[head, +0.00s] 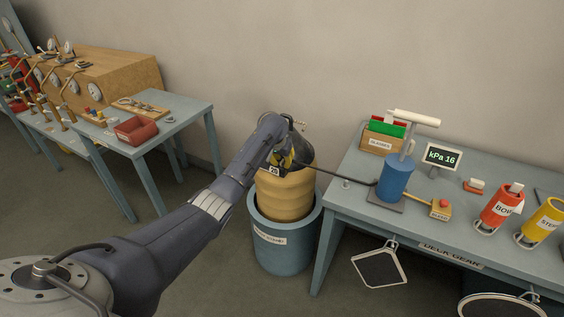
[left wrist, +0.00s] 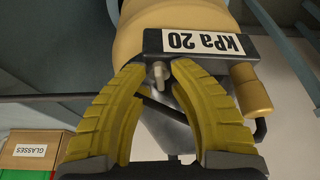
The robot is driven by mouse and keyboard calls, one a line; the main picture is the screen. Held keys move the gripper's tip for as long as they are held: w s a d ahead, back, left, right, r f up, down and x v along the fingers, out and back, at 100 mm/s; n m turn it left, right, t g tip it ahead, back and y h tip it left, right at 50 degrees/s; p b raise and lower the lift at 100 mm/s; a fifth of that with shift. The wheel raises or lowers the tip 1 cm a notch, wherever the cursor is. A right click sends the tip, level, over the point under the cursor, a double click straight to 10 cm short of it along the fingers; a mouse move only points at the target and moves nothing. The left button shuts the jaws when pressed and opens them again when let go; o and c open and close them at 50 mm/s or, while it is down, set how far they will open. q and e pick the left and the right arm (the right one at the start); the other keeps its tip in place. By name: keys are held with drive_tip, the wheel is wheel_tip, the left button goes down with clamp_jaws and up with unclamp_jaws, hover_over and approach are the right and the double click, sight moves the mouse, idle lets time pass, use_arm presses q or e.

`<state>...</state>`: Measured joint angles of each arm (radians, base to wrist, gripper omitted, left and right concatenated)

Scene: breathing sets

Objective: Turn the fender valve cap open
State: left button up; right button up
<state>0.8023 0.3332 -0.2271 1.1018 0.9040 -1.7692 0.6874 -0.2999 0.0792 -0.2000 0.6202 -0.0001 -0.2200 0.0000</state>
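The ribbed tan-yellow fender (head: 284,195) stands upright in a blue bin (head: 286,250) in the head view. My left gripper (head: 284,160) is at its top and hides most of the fittings there. In the left wrist view, the fender (left wrist: 185,14) fills the top, with a plate labelled kPa 20 (left wrist: 197,42), seen upside down. The two yellow fingers of my left gripper (left wrist: 158,70) are apart, one on each side of a small grey knob (left wrist: 158,76), perhaps the valve cap. Gaps show beside the knob. A brass cylinder (left wrist: 250,92) sits right of the fingers.
A dark hose (head: 335,175) runs from the fender top to the blue pump (head: 396,178) on the right table (head: 345,207). A display reading kPa 16 (head: 441,157) stands behind it. A side table with a red bin (head: 137,129) is at left.

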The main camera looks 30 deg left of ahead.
use_arm(q)
clamp_jaws()
drive_tip(key=shift+m+h, duration=0.4)
drive_tip(key=shift+m, duration=0.6)
drive_tip(key=shift+o, duration=1.4)
unclamp_jaws()
drive_tip(key=v, duration=1.2)
